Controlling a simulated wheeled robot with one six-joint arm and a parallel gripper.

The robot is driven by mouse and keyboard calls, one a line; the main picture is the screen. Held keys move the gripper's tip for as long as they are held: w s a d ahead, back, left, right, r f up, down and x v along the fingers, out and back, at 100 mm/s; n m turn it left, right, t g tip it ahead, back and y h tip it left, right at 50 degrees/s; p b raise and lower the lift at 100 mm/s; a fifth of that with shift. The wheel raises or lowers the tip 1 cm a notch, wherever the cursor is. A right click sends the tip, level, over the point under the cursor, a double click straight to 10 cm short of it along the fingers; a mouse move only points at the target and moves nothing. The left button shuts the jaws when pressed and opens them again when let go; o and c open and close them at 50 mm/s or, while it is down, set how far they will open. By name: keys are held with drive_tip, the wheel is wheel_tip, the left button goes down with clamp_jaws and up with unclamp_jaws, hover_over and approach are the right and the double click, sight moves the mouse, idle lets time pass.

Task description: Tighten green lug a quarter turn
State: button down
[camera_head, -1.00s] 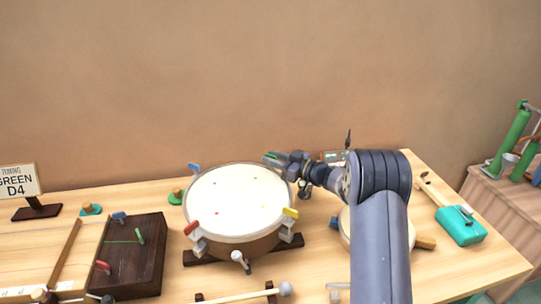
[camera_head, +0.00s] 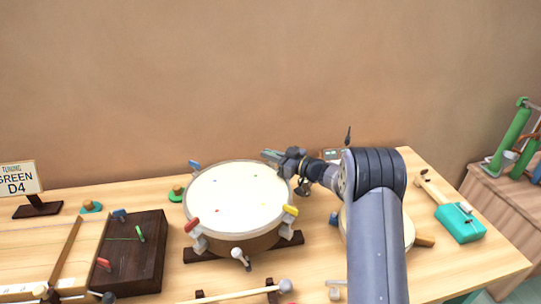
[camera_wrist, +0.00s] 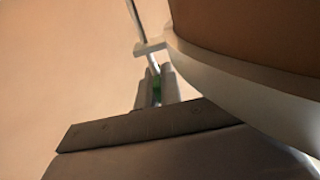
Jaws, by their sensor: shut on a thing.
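The round drum (camera_head: 240,195) with a cream head sits on the table, with coloured lugs around its rim. My gripper (camera_head: 270,156) is at the drum's back right rim. The wrist view shows my gripper's fingers (camera_wrist: 155,88) closed around the green lug (camera_wrist: 156,90), just beside the drum's rim (camera_wrist: 225,85). Only a sliver of green shows between the fingers; the lug is mostly hidden in the head view. Other lugs are blue (camera_head: 194,165), red (camera_head: 192,225), yellow (camera_head: 290,210) and white (camera_head: 238,253).
A sign (camera_head: 17,180) reading "TUNING GREEN D4" stands at the left. A dark wooden box (camera_head: 130,265) lies left of the drum. A second, smaller drum (camera_head: 345,225) is partly behind my arm. A mallet (camera_head: 284,286) lies in front; a teal block (camera_head: 459,222) is at right.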

drive_tip(key=b, duration=0.3)
drive_tip(key=shift+f+t, duration=0.25)
drive_tip(key=shift+t, duration=0.15)
drive_tip(key=m+h+b, duration=0.1)
drive_tip(key=b, duration=0.3)
drive_tip(key=shift+r+t, duration=0.1)
drive_tip(key=shift+t, duration=0.3)
drive_tip(key=shift+r+m+t+b, duration=0.2)
drive_tip(key=shift+m+t+b, duration=0.1)
drive_tip(key=shift+b, duration=0.45)
drive_tip(key=c, duration=1.6)
unclamp_jaws()
drive_tip(key=b+v, duration=0.1)
drive_tip(key=v, duration=1)
drive_tip(key=shift+r, duration=0.15)
